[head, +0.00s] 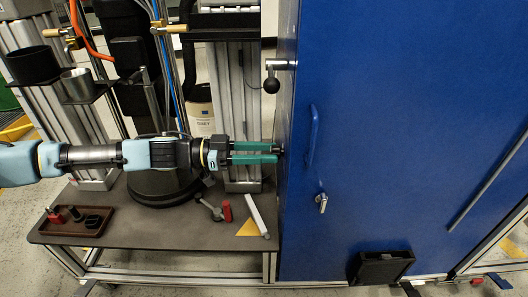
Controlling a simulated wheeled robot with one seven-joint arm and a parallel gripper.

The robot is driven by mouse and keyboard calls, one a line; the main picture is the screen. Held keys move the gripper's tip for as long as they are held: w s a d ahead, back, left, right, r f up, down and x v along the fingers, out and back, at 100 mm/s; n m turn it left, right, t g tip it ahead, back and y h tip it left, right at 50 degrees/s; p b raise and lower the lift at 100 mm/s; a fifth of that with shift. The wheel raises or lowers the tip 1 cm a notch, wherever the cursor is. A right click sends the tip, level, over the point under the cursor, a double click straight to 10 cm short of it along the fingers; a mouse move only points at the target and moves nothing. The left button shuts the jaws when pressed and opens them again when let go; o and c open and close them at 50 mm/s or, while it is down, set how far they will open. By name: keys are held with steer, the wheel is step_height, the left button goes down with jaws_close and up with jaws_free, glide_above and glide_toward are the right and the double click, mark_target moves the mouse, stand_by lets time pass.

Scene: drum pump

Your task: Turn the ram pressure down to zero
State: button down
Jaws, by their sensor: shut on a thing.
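The blue cabinet (410,130) fills the right side of the head view. My gripper (275,152) reaches in from the left, level, with its two teal fingers ending at the cabinet's left side face. The fingertips are closed around a small dark knob (280,149) there. Most of the knob is hidden by the fingers, and I cannot read any mark or dial on it. I cannot make out a pressure gauge or its reading.
A black ball-ended lever (271,85) sticks out above my gripper. The workbench (130,225) below carries a brown tray (75,222), a red cylinder (227,211) and a white bar (257,215). The cabinet has a blue handle (313,135). Metal columns and hoses stand behind my arm.

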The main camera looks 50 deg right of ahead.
steer(key=shift+n, duration=0.3)
steer(key=shift+r+n+p, duration=0.15)
steer(key=shift+n+p, duration=6.2)
steer(key=shift+n, duration=6.85)
steer(key=shift+c, duration=2.3)
jaws_free()
